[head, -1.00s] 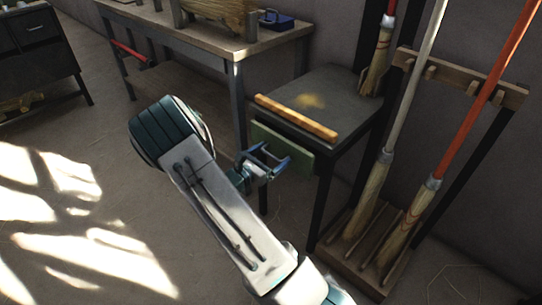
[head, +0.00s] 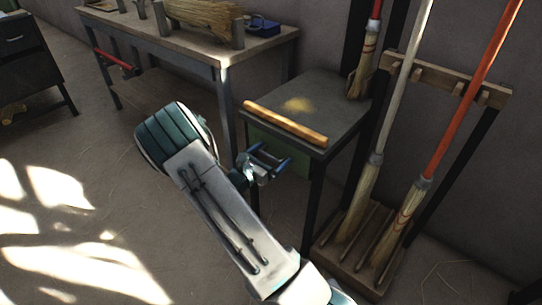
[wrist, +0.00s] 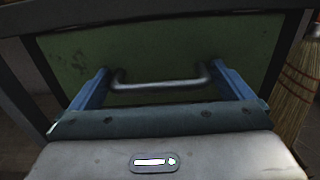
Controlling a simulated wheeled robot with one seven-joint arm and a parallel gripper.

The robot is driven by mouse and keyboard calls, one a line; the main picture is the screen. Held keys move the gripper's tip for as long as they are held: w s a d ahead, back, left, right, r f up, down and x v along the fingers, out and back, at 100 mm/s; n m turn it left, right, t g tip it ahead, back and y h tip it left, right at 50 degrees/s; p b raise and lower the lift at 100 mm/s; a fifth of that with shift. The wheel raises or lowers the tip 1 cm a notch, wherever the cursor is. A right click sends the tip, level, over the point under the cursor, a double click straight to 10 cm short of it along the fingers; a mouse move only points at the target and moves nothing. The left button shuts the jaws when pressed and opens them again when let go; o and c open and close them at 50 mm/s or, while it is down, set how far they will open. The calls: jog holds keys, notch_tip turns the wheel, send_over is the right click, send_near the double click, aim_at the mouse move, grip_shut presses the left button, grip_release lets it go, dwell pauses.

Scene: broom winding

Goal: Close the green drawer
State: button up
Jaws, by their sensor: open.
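The green drawer (head: 297,160) is in the small dark side table, below its top. In the head view its front sits close under the table's front edge, looking flush or nearly so; my gripper hides part of it. In the wrist view the green front (wrist: 160,48) fills the middle, with a grey metal bar handle (wrist: 160,85) across it. My gripper (head: 271,158) is open in front of the drawer. Its blue fingers stand on either side of the handle, pointing at the front. I cannot tell whether the fingertips touch it.
The small table (head: 325,105) has a wooden strip (head: 285,123) along its front edge. A broom rack (head: 365,245) with upright brooms stands at the right. A long workbench (head: 185,40) stands behind at the left. The floor at left is open, with sunlight patches.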

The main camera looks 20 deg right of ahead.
jog(key=p+v, duration=0.3)
jog(key=v, duration=1)
jog(key=shift+s+a, duration=0.2)
jog(key=shift+a, duration=0.2)
